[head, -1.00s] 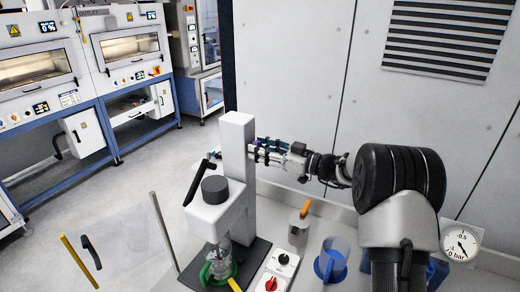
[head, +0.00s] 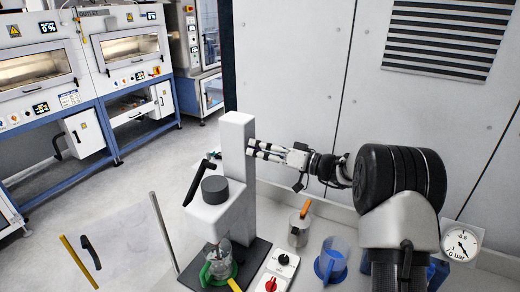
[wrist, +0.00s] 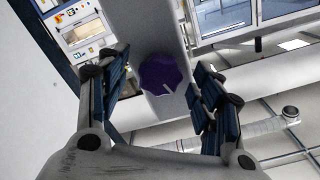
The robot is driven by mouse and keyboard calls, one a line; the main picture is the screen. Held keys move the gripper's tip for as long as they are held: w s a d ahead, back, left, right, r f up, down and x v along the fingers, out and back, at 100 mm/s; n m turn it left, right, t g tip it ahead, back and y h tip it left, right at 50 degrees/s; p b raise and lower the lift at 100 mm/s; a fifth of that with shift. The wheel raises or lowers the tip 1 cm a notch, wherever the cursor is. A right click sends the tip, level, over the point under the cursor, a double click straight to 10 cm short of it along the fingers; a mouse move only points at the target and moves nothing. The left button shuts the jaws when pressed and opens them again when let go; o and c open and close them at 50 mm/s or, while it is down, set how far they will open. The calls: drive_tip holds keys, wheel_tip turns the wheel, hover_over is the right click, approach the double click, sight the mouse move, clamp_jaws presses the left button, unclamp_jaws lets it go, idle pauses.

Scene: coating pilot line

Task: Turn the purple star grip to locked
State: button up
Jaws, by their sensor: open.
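The purple star grip (wrist: 163,74) shows in the wrist view, mounted on a grey column, with a pale mark on its face. My gripper (wrist: 160,88) is open, with one finger on each side of the grip in that view. I cannot tell how far the fingertips are from it. In the head view my gripper (head: 250,148) is beside the upper part of the white column (head: 236,160) of the mixer stand. The star grip is hidden in the head view.
The mixer head (head: 214,212) is over a glass vessel (head: 220,258) in a green ring. A beaker with an orange handle (head: 299,228), a blue jug (head: 332,260) and a switch box (head: 277,270) stand nearby. A grey wall is behind my arm.

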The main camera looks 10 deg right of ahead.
sight(259, 150)
drive_tip(key=b+v, duration=0.4)
drive_tip(key=shift+s+d+f, duration=0.1)
drive_tip(key=shift+d+f, duration=0.1)
drive_tip(key=shift+s+d+r+b, duration=0.2)
drive_tip(key=shift+s+d+b, duration=0.3)
drive_tip(key=shift+d+b, duration=0.15)
